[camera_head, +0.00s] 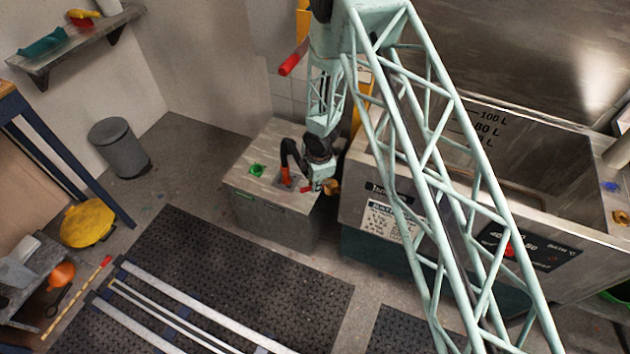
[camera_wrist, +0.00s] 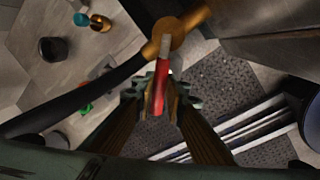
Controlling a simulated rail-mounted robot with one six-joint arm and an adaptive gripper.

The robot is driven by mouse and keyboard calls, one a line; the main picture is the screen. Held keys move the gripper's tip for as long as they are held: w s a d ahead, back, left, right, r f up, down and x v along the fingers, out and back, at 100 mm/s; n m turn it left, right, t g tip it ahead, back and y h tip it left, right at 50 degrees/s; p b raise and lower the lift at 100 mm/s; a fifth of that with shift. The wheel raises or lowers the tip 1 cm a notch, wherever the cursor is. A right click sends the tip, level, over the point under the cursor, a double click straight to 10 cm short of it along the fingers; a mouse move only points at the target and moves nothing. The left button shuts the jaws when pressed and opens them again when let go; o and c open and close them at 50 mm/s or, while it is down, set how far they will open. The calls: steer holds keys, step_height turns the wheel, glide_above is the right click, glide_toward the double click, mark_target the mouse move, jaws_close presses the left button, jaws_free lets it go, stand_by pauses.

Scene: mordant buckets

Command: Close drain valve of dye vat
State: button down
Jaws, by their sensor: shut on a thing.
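The steel dye vat (camera_head: 366,160) stands at the right of centre in the head view, partly behind my arm's lattice. The brass drain valve (camera_head: 333,187) sticks out at its left end, beside my gripper (camera_head: 318,188). In the wrist view the brass valve body (camera_wrist: 178,32) lies at the top. Its red lever (camera_wrist: 161,72) points down the picture, between the fingertips of my gripper (camera_wrist: 160,98). The fingers are shut on the lever.
A low grey cabinet (camera_head: 255,212) with a green part (camera_head: 257,170) and a red-handled part (camera_head: 286,176) stands left of the valve. A grey bin (camera_head: 118,148) and black mats (camera_head: 225,270) lie farther out.

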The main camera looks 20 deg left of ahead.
steer(key=shift+s+d+n, duration=0.1)
steer(key=shift+s+n, duration=0.05)
steer(key=shift+n, duration=0.15)
stand_by(0.4)
steer(key=c, duration=2.6)
jaws_free()
steer(key=shift+w+f+m+b, duration=0.1)
steer(key=shift+w+m+b, duration=0.15)
steer(key=shift+m+b, duration=0.25)
